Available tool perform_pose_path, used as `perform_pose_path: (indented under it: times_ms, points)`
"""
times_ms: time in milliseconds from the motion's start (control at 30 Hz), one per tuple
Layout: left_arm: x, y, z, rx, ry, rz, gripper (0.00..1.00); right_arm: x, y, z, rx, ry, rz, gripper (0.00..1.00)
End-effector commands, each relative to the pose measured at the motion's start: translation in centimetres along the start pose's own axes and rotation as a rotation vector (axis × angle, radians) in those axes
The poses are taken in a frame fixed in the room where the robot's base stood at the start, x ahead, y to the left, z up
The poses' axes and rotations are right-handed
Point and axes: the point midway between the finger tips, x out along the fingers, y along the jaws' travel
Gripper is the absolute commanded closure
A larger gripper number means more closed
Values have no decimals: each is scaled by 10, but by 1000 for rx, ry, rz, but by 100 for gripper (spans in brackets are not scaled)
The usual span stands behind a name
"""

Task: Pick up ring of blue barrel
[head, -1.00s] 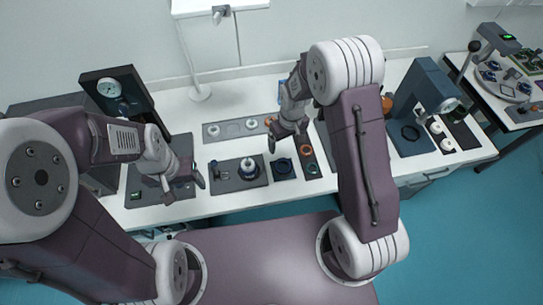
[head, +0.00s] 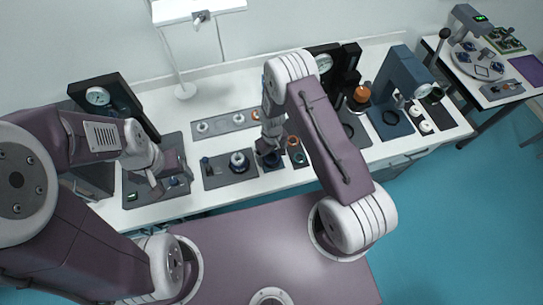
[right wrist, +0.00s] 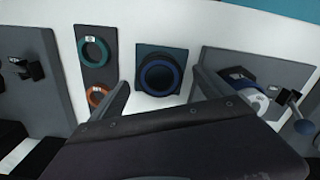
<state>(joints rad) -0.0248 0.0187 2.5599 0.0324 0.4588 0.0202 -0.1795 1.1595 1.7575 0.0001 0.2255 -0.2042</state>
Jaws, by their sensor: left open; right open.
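A dark blue ring (right wrist: 160,75) lies on a square dark blue plate (right wrist: 146,52) on the white table in the right wrist view. My right gripper (right wrist: 160,92) is open, with one finger on each side of the ring's near part in that view, and nothing is between the fingers. Whether they touch the ring cannot be told. In the head view my right gripper (head: 268,155) is over the plate and hides most of the ring. My left gripper (head: 160,183) is open and empty over a grey pad at the left.
A grey plate (right wrist: 97,15) with a teal ring (right wrist: 94,52) and an orange ring (right wrist: 98,94) lies beside the blue plate. On its other side, a grey plate (head: 215,182) bears a white and blue round part (head: 238,161). Dark instruments stand farther back.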

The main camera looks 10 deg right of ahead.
Motion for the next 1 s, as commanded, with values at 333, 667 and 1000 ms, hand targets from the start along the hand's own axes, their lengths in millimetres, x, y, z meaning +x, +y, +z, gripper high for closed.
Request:
perform_pose_path:
  times_ms: [333, 667, 1000]
  points:
    - [-3, 0, 0, 0, 0, 0, 31, 14, 0, 0, 0, 2, 0, 9]
    - [-3, 0, 0, 0, 0, 0, 31, 14, 0, 0, 0, 2, 0, 74]
    - [4, 0, 0, 0, 0, 0, 31, 0, 0, -1, 0, 4, 1, 74]
